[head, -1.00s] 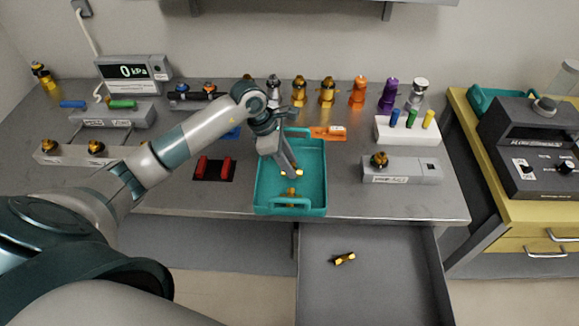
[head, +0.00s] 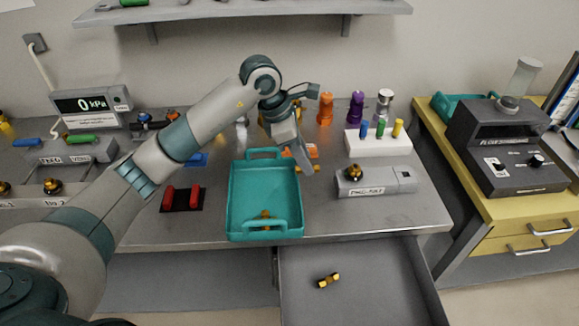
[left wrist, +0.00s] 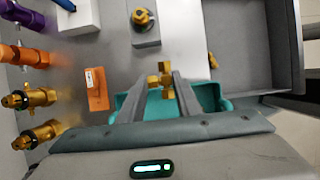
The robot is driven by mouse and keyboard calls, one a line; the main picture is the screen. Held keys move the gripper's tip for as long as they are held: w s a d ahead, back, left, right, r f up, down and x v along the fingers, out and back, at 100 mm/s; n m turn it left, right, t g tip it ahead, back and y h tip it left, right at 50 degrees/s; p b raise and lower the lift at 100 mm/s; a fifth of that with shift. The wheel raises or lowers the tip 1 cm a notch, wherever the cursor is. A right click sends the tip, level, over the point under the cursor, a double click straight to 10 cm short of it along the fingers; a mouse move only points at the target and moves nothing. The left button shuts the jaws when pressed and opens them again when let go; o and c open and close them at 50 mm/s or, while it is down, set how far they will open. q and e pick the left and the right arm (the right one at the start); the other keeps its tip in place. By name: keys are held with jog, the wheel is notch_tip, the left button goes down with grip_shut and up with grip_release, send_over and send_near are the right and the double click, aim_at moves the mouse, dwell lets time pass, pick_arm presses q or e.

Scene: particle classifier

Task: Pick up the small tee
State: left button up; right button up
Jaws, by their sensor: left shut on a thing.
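My left gripper (head: 306,167) is shut on a small brass tee (left wrist: 163,78). In the left wrist view the tee sits between the two fingertips, with its brass ends showing around them. In the head view only a bit of the tee (head: 315,168) shows beside the fingertips, at the right edge of the teal tray (head: 234,190). The tee appears to be held above the bench. Another brass fitting (head: 266,217) lies in the tray near its front handle. My right gripper is not in view.
A black-and-brass fitting (head: 328,281) lies in the open drawer (head: 375,290) below the bench. Right of the tray are a grey device with a brass fitting on top (head: 376,181) and a white block with coloured plugs (head: 379,144). An orange block (left wrist: 97,88) lies behind the gripper.

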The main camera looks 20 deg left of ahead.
pick_arm(q)
jog(key=shift+w+d+r, duration=0.15)
jog(key=shift+d+r, duration=0.1)
jog(key=shift+d, duration=0.05)
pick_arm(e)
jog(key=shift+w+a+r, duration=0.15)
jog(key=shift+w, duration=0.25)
